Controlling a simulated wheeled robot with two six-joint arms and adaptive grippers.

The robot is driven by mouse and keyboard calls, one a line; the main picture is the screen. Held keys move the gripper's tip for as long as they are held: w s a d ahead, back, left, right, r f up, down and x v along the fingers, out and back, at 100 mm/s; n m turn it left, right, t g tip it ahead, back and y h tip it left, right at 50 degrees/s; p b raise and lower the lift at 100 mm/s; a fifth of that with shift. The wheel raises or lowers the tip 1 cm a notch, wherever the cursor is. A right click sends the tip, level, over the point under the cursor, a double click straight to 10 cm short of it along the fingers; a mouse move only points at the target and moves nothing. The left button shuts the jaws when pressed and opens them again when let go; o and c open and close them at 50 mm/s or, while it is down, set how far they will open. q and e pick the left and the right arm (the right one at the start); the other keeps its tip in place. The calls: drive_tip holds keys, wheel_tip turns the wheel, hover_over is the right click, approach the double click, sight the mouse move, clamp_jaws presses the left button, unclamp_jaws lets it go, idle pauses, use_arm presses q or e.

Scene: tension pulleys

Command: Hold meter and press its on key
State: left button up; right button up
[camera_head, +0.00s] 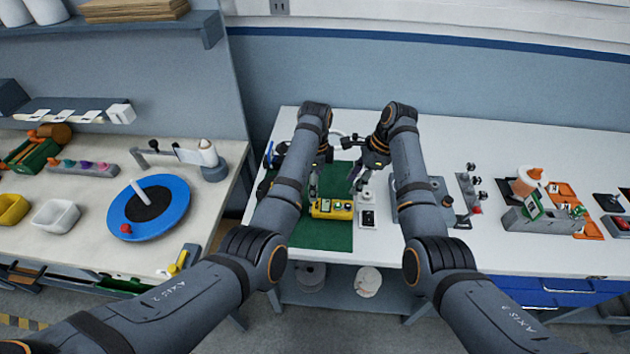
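The yellow meter (332,209) lies on the green mat (325,236), near the middle of the white table. Small light and green details show on its face, too small to read. My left gripper (314,188) points down just behind the meter's left part. Its own arm partly hides it, so its fingers and any contact with the meter are unclear. My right gripper (359,184) is above the mat's right edge, behind and right of the meter. Its fingers look spread apart with nothing between them.
A small white tray with a dark item (368,218) sits right of the meter. A grey fixture with orange parts (540,215) stands at the right. A blue round turntable (175,190) is on the left bench.

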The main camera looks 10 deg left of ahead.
sight(315, 205)
use_arm(q)
wheel_tip(315, 205, down, 10)
drive_tip(key=shift+a+f, duration=0.1)
idle(0.4)
drive_tip(key=c, duration=1.4)
drive_tip(key=shift+c, duration=0.7)
use_arm(e)
drive_tip(key=shift+c, duration=0.7)
clamp_jaws()
